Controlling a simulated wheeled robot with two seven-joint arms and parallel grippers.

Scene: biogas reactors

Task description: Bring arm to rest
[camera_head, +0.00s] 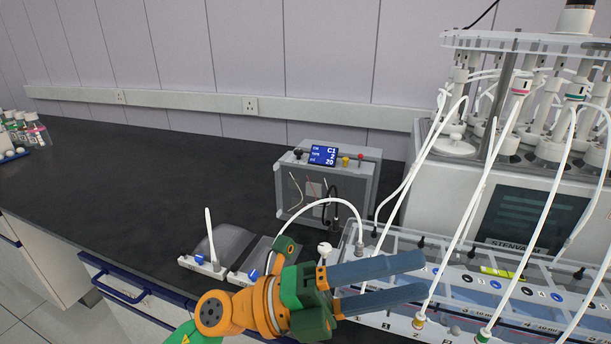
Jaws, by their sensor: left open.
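My left gripper (378,283) reaches in from the bottom centre on its orange and green arm. Its two blue-grey fingers point right and are parted, with nothing visible between them. The fingers show in front of the near edge of a clear tray-like rack (460,270) with white tubes; I cannot tell if they touch it. My right gripper is not in the view.
A grey box with a small blue display (323,155) stands behind the gripper. The reactor machine (540,215) with hanging white tubes fills the right side. Bottles (36,130) stand at the far left. The dark bench top (150,190) is clear left of centre.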

